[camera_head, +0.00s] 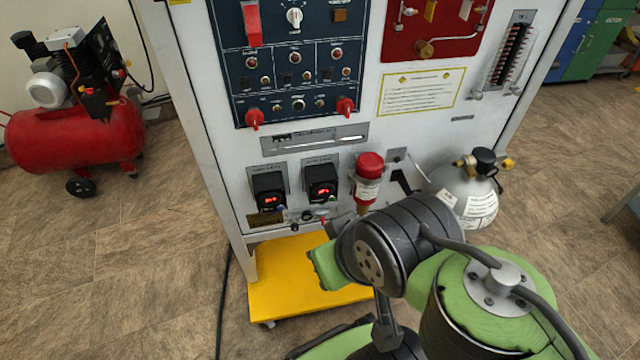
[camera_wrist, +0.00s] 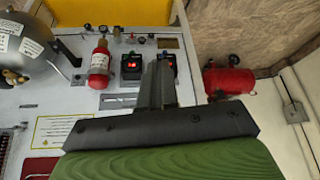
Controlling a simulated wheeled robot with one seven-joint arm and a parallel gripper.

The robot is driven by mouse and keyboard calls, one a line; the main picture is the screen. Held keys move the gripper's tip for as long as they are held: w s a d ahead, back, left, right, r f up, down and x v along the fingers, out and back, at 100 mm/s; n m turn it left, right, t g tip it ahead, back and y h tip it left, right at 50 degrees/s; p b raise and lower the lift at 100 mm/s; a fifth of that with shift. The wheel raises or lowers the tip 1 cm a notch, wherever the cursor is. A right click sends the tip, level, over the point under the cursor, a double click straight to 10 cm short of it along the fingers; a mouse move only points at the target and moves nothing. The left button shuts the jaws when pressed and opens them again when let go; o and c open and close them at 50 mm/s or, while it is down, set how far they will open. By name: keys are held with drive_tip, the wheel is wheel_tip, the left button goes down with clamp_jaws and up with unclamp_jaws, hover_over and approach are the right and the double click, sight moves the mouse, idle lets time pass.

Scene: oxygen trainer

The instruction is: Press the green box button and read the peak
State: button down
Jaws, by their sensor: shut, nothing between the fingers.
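Two small black boxes with lit red displays sit low on the white panel: the left box (camera_head: 269,191) and the right box (camera_head: 322,182). In the wrist view, the right box (camera_wrist: 132,66) is clear, while my fingers partly cover the left one (camera_wrist: 169,62). The digits are too small to read. Contact cannot be told.
A red-topped cylinder (camera_head: 368,178) is mounted right of the boxes. A grey gas tank (camera_head: 464,190) stands farther right. A yellow platform (camera_head: 290,280) juts out below the panel. A red compressor (camera_head: 75,140) stands at left, with open floor between.

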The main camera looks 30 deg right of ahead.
sight(332, 200)
drive_tip(key=w+d+f+m+t+y+p, duration=0.1)
drive_tip(key=w+d+f+m, duration=0.3)
drive_tip(key=f+m, duration=0.5)
drive_tip(key=w+d+f+m+t+y+p, duration=0.1)
drive_tip(key=w+d+f+m+t+y, duration=0.1)
drive_tip(key=f+m, duration=0.6)
drive_tip(key=w+d+f+m+t+y+p, duration=0.1)
drive_tip(key=w+d+f+m, duration=0.6)
drive_tip(key=m, duration=1)
wheel_tip(332, 200, down, 3)
drive_tip(key=shift+w+r+t+y+p, duration=0.15)
drive_tip(key=shift+w+t+y+p, duration=0.2)
drive_tip(key=shift+w+t, duration=0.5)
drive_tip(key=shift+d, duration=0.15)
drive_tip(key=w+d, duration=0.2)
drive_tip(key=w, duration=0.6)
drive_tip(key=shift+w+p, duration=0.15)
drive_tip(key=shift+p, duration=0.15)
